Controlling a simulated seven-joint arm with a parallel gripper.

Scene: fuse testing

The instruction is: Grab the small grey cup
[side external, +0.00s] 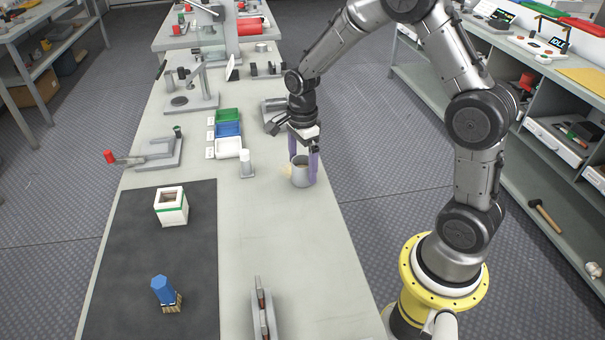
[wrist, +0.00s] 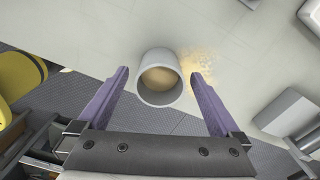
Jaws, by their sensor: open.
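The small grey cup (side external: 302,174) stands upright near the right edge of the workbench. In the wrist view the cup (wrist: 160,97) shows its round rim and something tan inside. My gripper (side external: 304,148) points down at the cup, its purple fingers at about rim height in the side view. In the wrist view my gripper (wrist: 162,83) is open, with one finger to each side of the cup and a gap between each finger and its wall.
A tan spill (wrist: 200,65) lies on the bench beside the cup. A white-topped grey cylinder (side external: 246,163) stands to its left, near green, blue and white bins (side external: 228,130). A dark mat (side external: 190,245) holds a white box (side external: 171,206) and a blue hexagonal piece (side external: 162,289).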

